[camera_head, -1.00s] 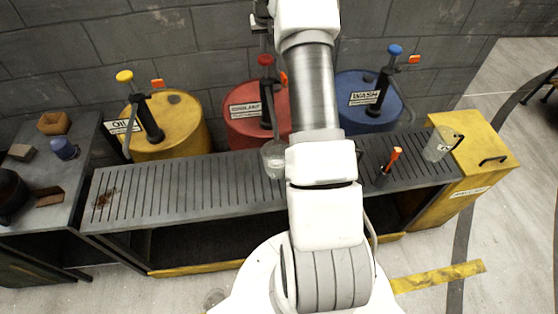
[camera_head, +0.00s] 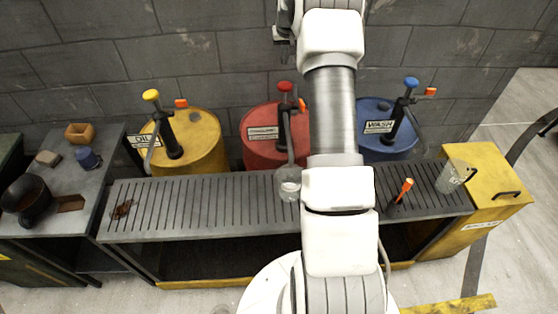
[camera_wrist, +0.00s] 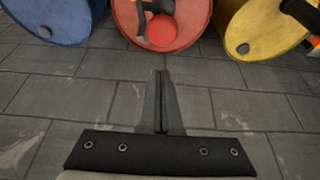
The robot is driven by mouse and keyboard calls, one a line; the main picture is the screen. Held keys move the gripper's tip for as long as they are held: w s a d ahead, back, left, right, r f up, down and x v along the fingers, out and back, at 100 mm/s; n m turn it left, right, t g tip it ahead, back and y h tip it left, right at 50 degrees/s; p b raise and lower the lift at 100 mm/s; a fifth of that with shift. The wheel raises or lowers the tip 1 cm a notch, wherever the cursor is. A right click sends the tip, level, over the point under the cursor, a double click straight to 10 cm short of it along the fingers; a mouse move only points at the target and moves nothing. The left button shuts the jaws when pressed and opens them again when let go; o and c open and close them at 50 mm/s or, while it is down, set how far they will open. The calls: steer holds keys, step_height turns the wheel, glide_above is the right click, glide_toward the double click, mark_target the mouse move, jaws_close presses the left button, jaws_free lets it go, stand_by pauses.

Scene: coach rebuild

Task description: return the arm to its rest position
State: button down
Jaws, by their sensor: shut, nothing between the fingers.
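My white arm rises through the middle of the head view, and its far end runs up to the top edge. In the wrist view my gripper (camera_wrist: 160,100) has its two dark fingers pressed together with nothing between them. It is in front of the grey block wall (camera_wrist: 110,95), clear of the drums. The fingers are not clearly shown in the head view.
A yellow drum (camera_head: 205,150), red drum (camera_head: 258,150) and blue drum (camera_head: 375,148), with pumps, stand behind a slatted bench (camera_head: 200,215). A glass jar (camera_head: 289,185) is below the red pump.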

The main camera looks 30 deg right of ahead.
steer(key=s+a+r+n, duration=0.3)
steer(key=s+a+r, duration=1.1)
steer(key=a+r, duration=0.45)
steer(key=s+a+f, duration=0.1)
steer(key=s+a, duration=0.3)
steer(key=s, duration=0.4)
steer(key=s+a+f+n+t+y, duration=0.1)
steer(key=s+a, duration=0.3)
steer(key=s, duration=0.5)
steer(key=s+a+f+n+y, duration=0.1)
steer(key=s+a, duration=0.3)
steer(key=s, duration=0.4)
steer(key=shift+s+a, duration=0.3)
steer(key=shift+s, duration=0.1)
